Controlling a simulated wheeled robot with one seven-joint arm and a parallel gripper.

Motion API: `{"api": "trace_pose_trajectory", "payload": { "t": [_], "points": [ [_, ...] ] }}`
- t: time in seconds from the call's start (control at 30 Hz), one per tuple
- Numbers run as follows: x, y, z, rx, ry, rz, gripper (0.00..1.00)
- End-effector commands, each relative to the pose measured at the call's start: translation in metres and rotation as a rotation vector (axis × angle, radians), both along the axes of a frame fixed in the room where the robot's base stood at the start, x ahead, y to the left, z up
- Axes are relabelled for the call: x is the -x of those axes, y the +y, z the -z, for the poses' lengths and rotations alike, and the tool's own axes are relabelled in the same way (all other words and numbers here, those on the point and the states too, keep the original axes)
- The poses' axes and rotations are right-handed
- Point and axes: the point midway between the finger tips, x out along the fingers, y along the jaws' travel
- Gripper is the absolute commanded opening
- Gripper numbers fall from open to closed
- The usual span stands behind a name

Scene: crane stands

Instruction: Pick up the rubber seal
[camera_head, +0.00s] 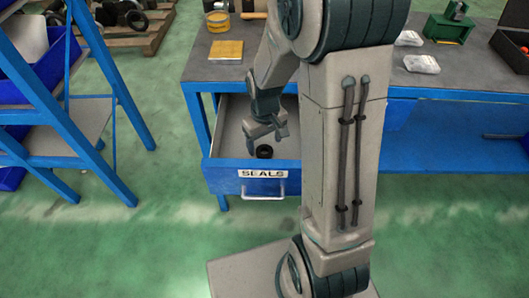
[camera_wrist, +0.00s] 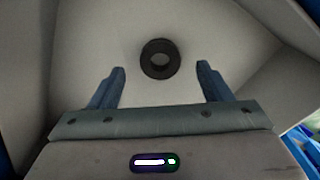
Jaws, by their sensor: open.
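The rubber seal (camera_head: 264,152) is a small black ring lying flat in the open drawer (camera_head: 228,143) labelled SEALS. It also shows in the wrist view (camera_wrist: 148,66), dark on the pale drawer floor, with its central hole visible. The gripper is empty.
The drawer hangs from a blue workbench (camera_head: 463,79), its walls close around my gripper. A yellow tin (camera_head: 218,21), a yellow pad (camera_head: 227,49), plastic packets (camera_head: 421,63) and a green vise (camera_head: 449,25) are on top. A blue rack (camera_head: 75,95) stands left.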

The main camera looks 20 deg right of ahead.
Motion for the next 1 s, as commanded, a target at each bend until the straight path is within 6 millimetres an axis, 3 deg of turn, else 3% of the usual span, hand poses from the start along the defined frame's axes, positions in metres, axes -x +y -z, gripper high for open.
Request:
{"api": "trace_pose_trajectory", "payload": {
  "t": [0.2,0.47,0.5,0.67,1.0],
  "points": [
    [0.001,0.000,0.031,0.000,0.003,0.000,0.72],
    [0.001,0.000,0.033,0.000,0.000,0.000,0.72],
    [0.001,0.000,0.033,0.000,0.000,0.000,0.69],
    [0.001,0.000,0.033,0.000,0.000,0.000,0.25],
    [0.000,0.000,0.029,0.000,-0.001,0.000,0.24]
  ]
}}
